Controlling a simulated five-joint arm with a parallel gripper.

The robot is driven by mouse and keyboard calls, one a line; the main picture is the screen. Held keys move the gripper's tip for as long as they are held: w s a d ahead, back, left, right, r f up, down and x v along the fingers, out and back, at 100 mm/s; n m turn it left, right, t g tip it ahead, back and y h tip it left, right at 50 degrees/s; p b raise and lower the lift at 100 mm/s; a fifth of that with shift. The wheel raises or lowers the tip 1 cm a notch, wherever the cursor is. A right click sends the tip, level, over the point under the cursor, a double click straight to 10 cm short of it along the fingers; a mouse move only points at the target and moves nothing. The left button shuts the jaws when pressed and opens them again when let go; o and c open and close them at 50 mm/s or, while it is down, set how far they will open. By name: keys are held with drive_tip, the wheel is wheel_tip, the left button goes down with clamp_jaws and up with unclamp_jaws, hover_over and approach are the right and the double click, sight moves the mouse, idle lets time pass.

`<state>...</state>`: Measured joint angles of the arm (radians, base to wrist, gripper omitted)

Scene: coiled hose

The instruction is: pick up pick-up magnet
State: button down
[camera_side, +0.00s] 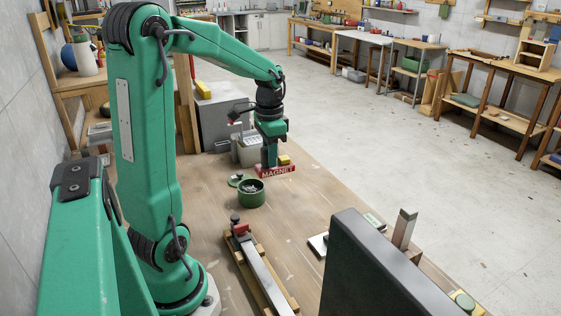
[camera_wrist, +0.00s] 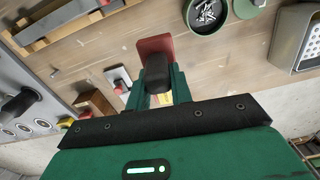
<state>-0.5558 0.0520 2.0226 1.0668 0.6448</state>
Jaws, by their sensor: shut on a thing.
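The pick-up magnet is a red bar lettered "MAGNET" (camera_side: 275,172). It hangs at the lower end of my gripper (camera_side: 269,163) in the side view, over the far part of the wooden bench. In the wrist view its red end (camera_wrist: 155,45) sticks out past my gripper (camera_wrist: 156,78). The jaws are shut on the magnet, and the fingers hide part of it. It appears to be above the bench top, but the exact gap is hard to tell.
A green tin (camera_side: 251,193) of small metal pieces stands just left of and nearer than the magnet. A grey container (camera_side: 247,150) stands behind. A wooden frame with a metal bar (camera_side: 262,274) lies in front. A large dark panel (camera_side: 375,270) fills the right foreground.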

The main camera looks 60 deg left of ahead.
drive_tip(key=shift+d+r, duration=0.25)
drive_tip(key=shift+d, duration=0.05)
idle(0.5)
